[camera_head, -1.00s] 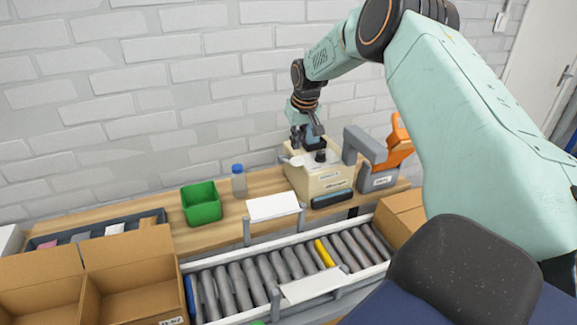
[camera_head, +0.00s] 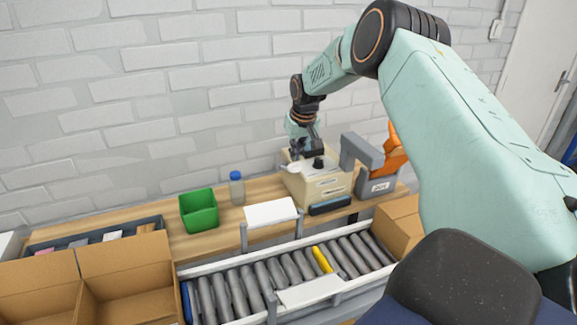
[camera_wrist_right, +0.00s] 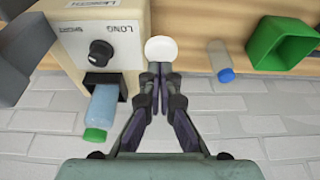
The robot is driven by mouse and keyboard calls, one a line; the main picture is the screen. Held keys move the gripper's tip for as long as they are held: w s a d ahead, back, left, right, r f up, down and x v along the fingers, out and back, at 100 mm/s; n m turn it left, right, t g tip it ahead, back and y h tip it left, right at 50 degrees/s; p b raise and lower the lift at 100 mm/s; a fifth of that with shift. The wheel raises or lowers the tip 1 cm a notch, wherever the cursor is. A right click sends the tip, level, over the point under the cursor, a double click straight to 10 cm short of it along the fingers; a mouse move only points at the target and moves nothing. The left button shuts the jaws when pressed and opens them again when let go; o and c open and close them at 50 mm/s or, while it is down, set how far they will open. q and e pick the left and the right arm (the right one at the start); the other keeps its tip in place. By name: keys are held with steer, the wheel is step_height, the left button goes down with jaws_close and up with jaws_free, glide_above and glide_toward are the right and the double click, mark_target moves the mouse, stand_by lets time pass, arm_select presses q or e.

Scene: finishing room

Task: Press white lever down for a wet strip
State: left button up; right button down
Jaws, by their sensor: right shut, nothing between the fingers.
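The beige tape dispenser (camera_head: 322,186) stands on the wooden bench in the head view. In the right wrist view its body (camera_wrist_right: 120,25) carries a dark knob between the words LONG and SHORT. The white lever end (camera_wrist_right: 160,49) shows as a pale disc beside the body. It also shows small at the dispenser's left side in the head view (camera_head: 291,168). My right gripper (camera_wrist_right: 160,73) is shut and empty, its fingertips at the lever end's near edge. I cannot tell whether they touch it. In the head view the right gripper (camera_head: 306,151) is over the dispenser's top left. My left gripper is out of view.
A blue-capped bottle (camera_head: 237,188) and a green bin (camera_head: 199,211) stand to the left. A grey and orange device (camera_head: 378,165) stands close right. A roller conveyor (camera_head: 240,288) runs in front.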

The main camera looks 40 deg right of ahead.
steer(key=shift+w+a, duration=0.1)
steer(key=shift+a, duration=0.05)
steer(key=shift+w+f, duration=0.15)
steer(key=shift+w, duration=0.05)
steer(key=shift+s+d, duration=0.1)
steer(key=shift+d, duration=0.15)
steer(key=shift+s+a, duration=0.1)
steer(key=shift+s, duration=0.05)
steer(key=shift+a, duration=0.1)
steer(key=shift+f, duration=0.15)
steer(key=shift+w+f, duration=0.2)
steer(key=shift+f, duration=0.15)
steer(key=shift+f+b, duration=0.2)
steer(key=shift+b, duration=0.1)
steer(key=shift+s, duration=0.15)
